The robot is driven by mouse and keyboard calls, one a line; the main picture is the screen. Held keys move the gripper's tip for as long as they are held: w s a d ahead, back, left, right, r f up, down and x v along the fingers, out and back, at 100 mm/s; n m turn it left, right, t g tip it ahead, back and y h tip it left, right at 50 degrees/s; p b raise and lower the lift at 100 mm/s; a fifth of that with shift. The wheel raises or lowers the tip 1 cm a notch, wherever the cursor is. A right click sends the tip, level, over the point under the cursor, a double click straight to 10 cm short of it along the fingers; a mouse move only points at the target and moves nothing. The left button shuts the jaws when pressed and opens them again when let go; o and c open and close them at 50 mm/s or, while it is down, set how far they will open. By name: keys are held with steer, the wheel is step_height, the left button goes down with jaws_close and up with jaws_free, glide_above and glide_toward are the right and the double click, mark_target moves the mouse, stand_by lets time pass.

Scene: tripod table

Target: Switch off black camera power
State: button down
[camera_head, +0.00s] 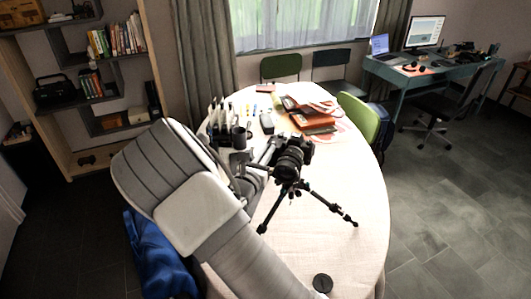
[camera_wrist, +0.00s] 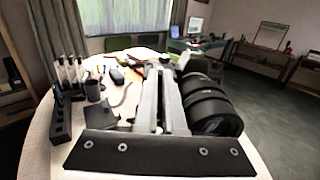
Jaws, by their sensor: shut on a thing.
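The black camera (camera_head: 290,158) stands on a small black tripod (camera_head: 285,200) on the white-covered table (camera_head: 360,200). Its large lens fills the right of the wrist view (camera_wrist: 212,105). My gripper (camera_head: 272,150) reaches in from the left against the camera's left side. In the wrist view, my gripper's (camera_wrist: 167,68) two grey fingers lie nearly together beside the lens, with their tips at the camera body. They are shut on part of the camera. The power switch cannot be made out, and the exact contact spot is hidden.
A dark mug (camera_head: 238,136) and a black rack of bottles (camera_head: 217,120) stand behind my arm. A round black cap (camera_head: 322,283) lies near the front edge. The table right of the tripod is clear.

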steer(key=shift+d+n+y, duration=0.15)
steer(key=shift+n+y, duration=0.25)
steer(key=shift+y, duration=0.2)
steer(key=c, duration=1.3)
jaws_free()
steer(key=shift+s, duration=0.1)
steer(key=v, duration=0.5)
steer(key=b+v, duration=0.1)
steer(key=v, duration=0.5)
steer(key=b+v, duration=0.1)
steer(key=v, duration=0.5)
steer(key=shift+s+f, duration=0.2)
steer(key=shift+f, duration=0.05)
